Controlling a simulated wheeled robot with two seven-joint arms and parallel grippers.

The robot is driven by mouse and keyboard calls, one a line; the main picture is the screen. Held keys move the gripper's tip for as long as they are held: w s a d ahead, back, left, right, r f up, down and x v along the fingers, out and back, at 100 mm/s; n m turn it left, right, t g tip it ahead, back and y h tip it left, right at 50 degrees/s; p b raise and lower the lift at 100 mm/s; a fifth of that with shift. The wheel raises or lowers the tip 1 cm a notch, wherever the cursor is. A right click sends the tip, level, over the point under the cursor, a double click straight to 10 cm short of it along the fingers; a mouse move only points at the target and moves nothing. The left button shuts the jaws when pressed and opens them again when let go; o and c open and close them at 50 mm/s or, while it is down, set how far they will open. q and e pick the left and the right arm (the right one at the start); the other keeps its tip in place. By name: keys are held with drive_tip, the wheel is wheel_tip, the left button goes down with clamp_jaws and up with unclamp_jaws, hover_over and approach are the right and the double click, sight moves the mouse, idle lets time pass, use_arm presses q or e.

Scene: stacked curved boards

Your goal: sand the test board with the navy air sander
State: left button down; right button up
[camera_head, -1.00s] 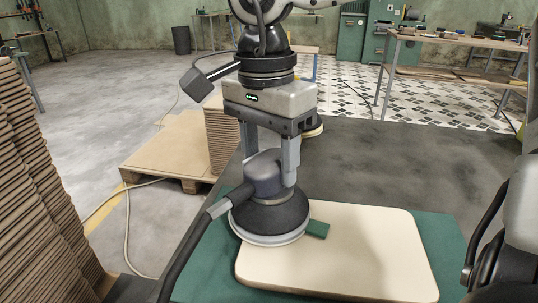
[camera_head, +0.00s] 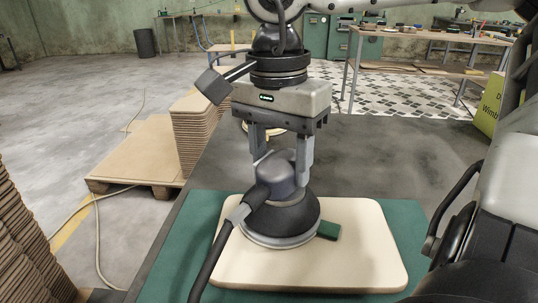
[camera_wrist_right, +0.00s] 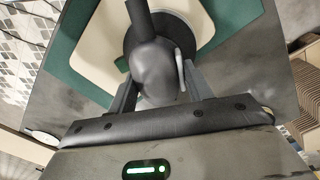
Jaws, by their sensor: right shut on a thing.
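The navy air sander (camera_head: 284,172) has a grey-blue body, a dark skirt and a pale round pad, with a black hose running off toward the lower left. My right gripper (camera_head: 281,160) is shut on its body from above. The pad appears to rest on the cream test board (camera_head: 365,250), on its left-middle part. In the right wrist view the sander body (camera_wrist_right: 157,75) sits between the fingers over the board (camera_wrist_right: 95,55). A small green piece (camera_head: 328,231) sticks out beside the pad; whether it is attached I cannot tell. My left gripper is not in view.
The board lies on a green mat (camera_head: 170,262) on a dark grey table (camera_head: 400,150). Stacked brown boards stand at the left (camera_head: 22,240) and on a pallet (camera_head: 135,165) behind. A yellow sign (camera_head: 490,103) stands at the far right.

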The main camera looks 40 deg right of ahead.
drive_tip(key=shift+s+d, duration=0.1)
drive_tip(key=shift+s+d, duration=1.15)
drive_tip(key=shift+s, duration=0.2)
drive_tip(key=o, duration=0.7)
drive_tip(key=shift+o, duration=0.2)
drive_tip(key=shift+r, duration=0.15)
drive_tip(key=shift+w+r+p, duration=0.1)
drive_tip(key=shift+r+p, duration=0.6)
